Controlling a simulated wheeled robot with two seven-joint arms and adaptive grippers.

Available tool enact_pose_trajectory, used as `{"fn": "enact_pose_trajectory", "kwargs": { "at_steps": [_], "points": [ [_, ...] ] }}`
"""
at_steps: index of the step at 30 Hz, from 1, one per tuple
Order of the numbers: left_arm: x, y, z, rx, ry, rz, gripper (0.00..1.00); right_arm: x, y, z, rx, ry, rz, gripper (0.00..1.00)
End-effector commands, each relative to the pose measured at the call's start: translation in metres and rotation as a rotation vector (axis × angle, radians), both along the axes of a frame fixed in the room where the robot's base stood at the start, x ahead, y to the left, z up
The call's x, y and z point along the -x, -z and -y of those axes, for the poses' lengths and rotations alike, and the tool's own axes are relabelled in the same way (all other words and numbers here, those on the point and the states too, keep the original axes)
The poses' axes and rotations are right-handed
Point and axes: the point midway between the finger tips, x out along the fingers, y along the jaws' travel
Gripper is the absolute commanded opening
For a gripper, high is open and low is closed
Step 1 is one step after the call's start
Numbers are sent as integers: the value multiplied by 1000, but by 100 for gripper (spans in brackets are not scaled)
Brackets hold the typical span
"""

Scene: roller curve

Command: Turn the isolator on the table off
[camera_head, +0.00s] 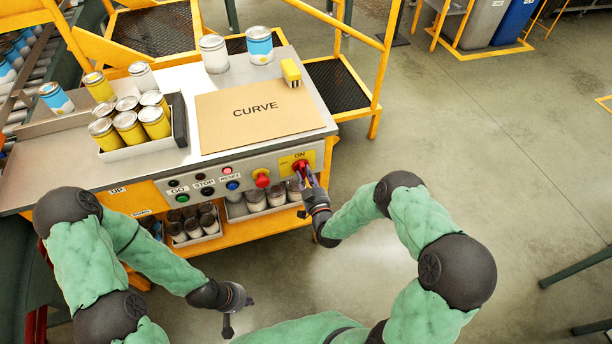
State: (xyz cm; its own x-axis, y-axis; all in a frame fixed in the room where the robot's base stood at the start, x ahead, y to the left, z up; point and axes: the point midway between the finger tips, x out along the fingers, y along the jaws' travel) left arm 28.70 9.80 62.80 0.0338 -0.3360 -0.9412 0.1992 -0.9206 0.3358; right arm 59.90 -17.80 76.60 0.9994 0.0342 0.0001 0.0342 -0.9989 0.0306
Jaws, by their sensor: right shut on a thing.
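The isolator is a red rotary switch (299,166) on a yellow plate at the right end of the table's front panel. The plate carries the labels OFF at left and ON above. My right gripper (304,177) is at the isolator and shut on its red handle, partly covering it, so the handle's exact angle is hard to see. My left gripper (228,322) hangs low in front of the table, away from the panel, and appears empty. Its fingers are small and dark, and their opening cannot be made out.
A red mushroom button (262,178) sits just left of the isolator, with several small buttons further left. A tray (180,122) of yellow cans and a brown CURVE board (258,114) lie on the tabletop. Yellow railings (378,75) stand behind.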

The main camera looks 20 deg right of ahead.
Motion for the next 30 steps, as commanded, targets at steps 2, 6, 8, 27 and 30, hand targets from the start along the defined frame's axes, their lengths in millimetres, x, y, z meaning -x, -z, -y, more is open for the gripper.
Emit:
{"fn": "enact_pose_trajectory", "kwargs": {
  "at_steps": [2,6,8,27,30],
  "points": [
    [0,2,0,0,0,0,0,0,0,0,26,0,1,0],
    [0,6,0,0,0,0,0,0,0,0,105,0,5,0],
    [0,8,0,0,0,0,0,0,0,0,148,0,6,0],
    [0,32,0,0,0,0,0,0,-3,1,746,0,26,0],
    [0,36,0,0,0,0,0,0,-4,0,841,-1,29,0]
  ]
}}
